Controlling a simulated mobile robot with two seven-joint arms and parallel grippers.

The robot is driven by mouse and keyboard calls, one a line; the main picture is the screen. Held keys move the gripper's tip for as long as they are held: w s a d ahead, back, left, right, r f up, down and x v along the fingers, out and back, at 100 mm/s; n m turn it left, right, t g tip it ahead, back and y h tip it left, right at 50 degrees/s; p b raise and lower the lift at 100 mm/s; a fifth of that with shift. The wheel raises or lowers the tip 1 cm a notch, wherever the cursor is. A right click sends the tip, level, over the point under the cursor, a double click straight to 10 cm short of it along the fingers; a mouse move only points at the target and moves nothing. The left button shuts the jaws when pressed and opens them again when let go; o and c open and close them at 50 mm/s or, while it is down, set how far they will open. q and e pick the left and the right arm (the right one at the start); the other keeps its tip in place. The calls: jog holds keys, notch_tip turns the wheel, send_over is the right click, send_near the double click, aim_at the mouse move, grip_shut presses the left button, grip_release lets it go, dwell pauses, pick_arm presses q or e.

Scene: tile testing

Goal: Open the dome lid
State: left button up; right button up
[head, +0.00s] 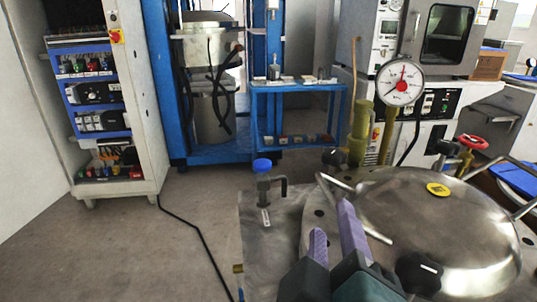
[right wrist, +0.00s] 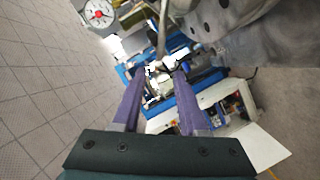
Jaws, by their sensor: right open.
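The dome lid (head: 430,225) is a shiny metal dome with a yellow round sticker, lying on a flanged vessel at the lower right of the head view. A bent metal bar handle (head: 376,234) runs along its left side, and another bar (head: 487,163) shows on its right. My right gripper (head: 333,222), with purple fingers, is at the lid's left edge near the left handle. In the right wrist view its fingers (right wrist: 158,80) are apart with nothing clearly held between them. A thin metal bar (right wrist: 162,30) shows beyond the fingertips. My left gripper is not in view.
A pressure gauge (head: 401,83) stands behind the lid, with a red valve wheel (head: 471,142) to its right. A blue-capped fitting (head: 262,166) stands left of the gripper. Black knobs (head: 420,272) sit around the rim. Open floor lies to the left.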

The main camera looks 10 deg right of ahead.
aim_at(329, 198)
jog(key=x, duration=0.9)
grip_shut()
dwell(1.2)
